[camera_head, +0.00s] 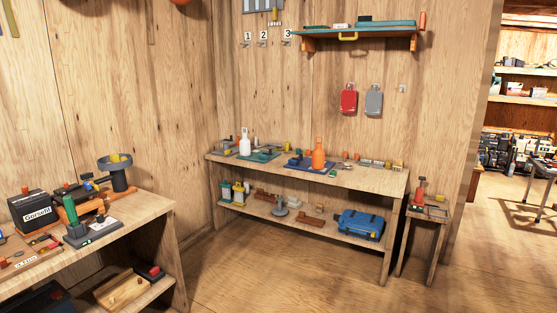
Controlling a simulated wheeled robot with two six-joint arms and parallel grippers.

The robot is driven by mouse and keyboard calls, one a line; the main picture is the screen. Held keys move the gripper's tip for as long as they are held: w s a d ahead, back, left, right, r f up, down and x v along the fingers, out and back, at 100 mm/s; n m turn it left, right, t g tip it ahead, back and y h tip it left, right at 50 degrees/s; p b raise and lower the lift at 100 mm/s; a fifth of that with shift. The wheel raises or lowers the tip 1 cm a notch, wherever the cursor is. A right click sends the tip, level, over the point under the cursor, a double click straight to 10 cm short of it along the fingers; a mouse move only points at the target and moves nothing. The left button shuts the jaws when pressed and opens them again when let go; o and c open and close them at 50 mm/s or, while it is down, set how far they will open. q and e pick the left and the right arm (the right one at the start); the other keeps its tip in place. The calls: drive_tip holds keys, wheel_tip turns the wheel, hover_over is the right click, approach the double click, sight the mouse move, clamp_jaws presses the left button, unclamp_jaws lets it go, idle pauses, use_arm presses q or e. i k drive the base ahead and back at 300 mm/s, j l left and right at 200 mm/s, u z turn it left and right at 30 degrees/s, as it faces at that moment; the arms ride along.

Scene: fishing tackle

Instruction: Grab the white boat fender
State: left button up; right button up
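A white, bottle-shaped item (245,144) with a narrow top, which looks like the white boat fender, stands upright on the left part of the back workbench (385,181). It is on or just behind a dark green mat (262,156). A similarly shaped orange item (318,153) stands further right on the same bench, by a blue mat (297,162). Neither of my grippers shows in the head view, and nothing is seen touching the white item.
A lower shelf (335,231) holds a blue case (361,225) and small parts. A cluttered left bench (150,208) and a small side stand (430,218) flank the open wooden floor (285,275). A green wall shelf (340,31) hangs above.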

sight(245, 151)
drive_tip(key=i, duration=3.6)
